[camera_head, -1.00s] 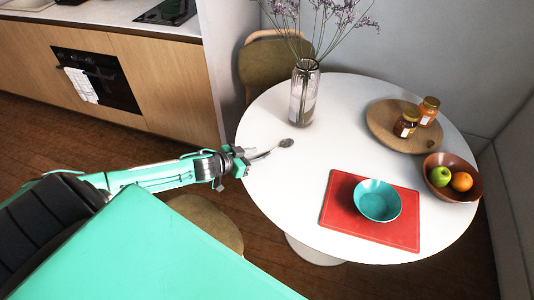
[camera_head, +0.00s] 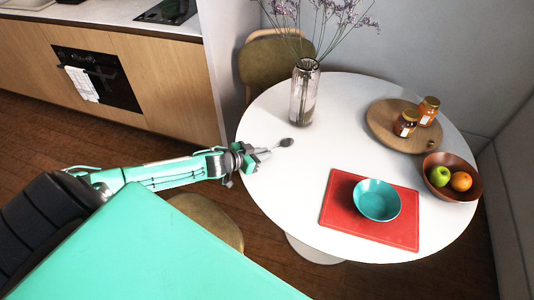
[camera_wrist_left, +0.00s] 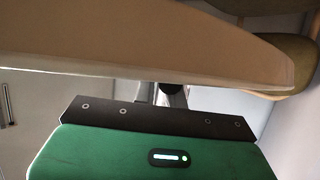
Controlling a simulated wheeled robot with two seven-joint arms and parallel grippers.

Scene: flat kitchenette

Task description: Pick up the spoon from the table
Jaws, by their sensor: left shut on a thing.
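The spoon (camera_head: 286,143) is at the left part of the white round table (camera_head: 300,190), its dark bowl end pointing right. My left gripper (camera_head: 262,153) is at the table's left edge, shut on the spoon's handle, which is mostly hidden by the fingers. I cannot tell whether the spoon still touches the tabletop. In the left wrist view, a broad pale edge fills the upper part, and the spoon cannot be made out. My right gripper is not in view.
A glass vase (camera_head: 305,92) with flowers stands behind the spoon. A teal bowl (camera_head: 377,200) sits on a red mat (camera_head: 340,205). Jars (camera_head: 405,124) on a wooden board (camera_head: 381,118) and a fruit bowl (camera_head: 476,185) are at the right. The table's middle is clear.

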